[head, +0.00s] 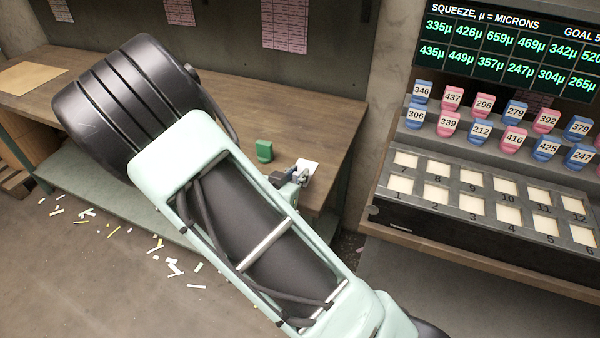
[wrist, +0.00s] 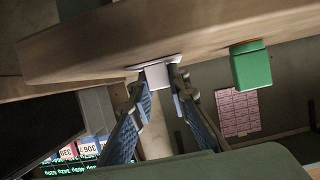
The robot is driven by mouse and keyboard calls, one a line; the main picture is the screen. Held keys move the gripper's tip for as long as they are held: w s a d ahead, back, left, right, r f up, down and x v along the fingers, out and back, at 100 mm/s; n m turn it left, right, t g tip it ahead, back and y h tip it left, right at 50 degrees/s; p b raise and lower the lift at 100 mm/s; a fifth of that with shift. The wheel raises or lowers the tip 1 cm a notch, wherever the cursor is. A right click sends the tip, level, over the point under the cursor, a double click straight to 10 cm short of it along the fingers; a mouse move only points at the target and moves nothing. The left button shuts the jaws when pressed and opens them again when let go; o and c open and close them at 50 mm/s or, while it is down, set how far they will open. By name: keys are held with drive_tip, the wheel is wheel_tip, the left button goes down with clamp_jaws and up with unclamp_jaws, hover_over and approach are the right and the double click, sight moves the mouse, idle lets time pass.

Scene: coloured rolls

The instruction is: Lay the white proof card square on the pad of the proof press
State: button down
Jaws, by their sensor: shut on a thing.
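The white proof card (head: 308,167) is at my gripper (head: 297,177), over the right part of the wooden bench in the head view. In the wrist view the pale card (wrist: 156,74) is between the two blue-grey fingertips of my gripper (wrist: 160,82), which are shut on it. The card is close to the bench top; I cannot tell whether it touches. A green block (head: 264,150) stands on the bench left of the card; it also shows in the wrist view (wrist: 251,68). I cannot make out which thing is the proof press.
At right stands a dark case (head: 455,203) with numbered cream pads. Blue and pink numbered tabs stand on a grey rack (head: 402,128) behind it, below a screen (head: 510,45). The wooden bench (head: 330,120) is clear behind the card. Paper scraps litter the floor.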

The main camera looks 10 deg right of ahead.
sight(298, 173)
drive_tip(key=shift+r+p, duration=2.65)
drive_tip(key=shift+r, duration=0.35)
